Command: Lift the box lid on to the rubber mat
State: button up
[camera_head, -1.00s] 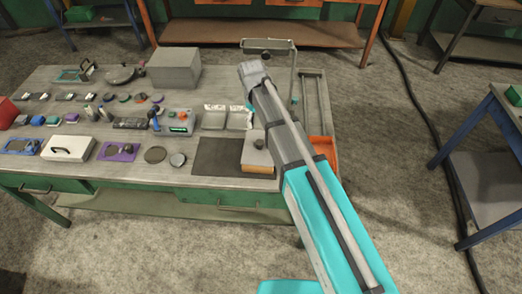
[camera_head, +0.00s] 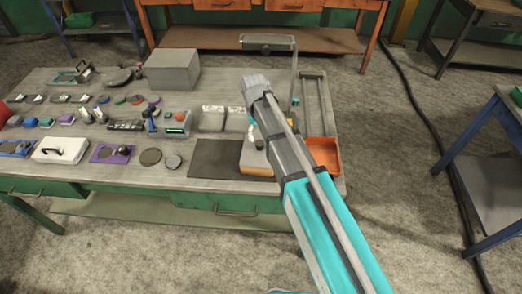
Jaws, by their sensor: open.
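The box (camera_head: 257,171) is wooden and stands at the right end of the dark rubber mat (camera_head: 215,157), near the table's front edge. Its pale lid (camera_head: 252,158) is on it, with a dark knob on top. My arm covers the right part of the box and lid. My gripper (camera_head: 251,136) shows only as a small pale and dark piece beside my forearm, above the back of the lid. It is open, and its fingertips are mostly hidden. I cannot tell how high it is above the knob. The left and middle of the mat are bare.
A white box with a black handle (camera_head: 60,150), round discs (camera_head: 151,157) and many small parts lie left of the mat. White trays (camera_head: 212,118) stand behind it. A grey block (camera_head: 172,70) is at the back. An orange tray (camera_head: 324,154) and a metal stand (camera_head: 295,75) are at right.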

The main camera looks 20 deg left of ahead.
aim_at(259, 142)
jog(key=shift+f, duration=0.15)
jog(key=shift+s+d+f+b, duration=0.1)
jog(key=shift+s+f+b, duration=0.05)
jog(key=shift+f+b, duration=1.15)
jog(key=shift+s+f+b, duration=0.15)
jog(key=shift+f+b, duration=1.05)
jog(key=shift+b, duration=0.1)
grip_shut()
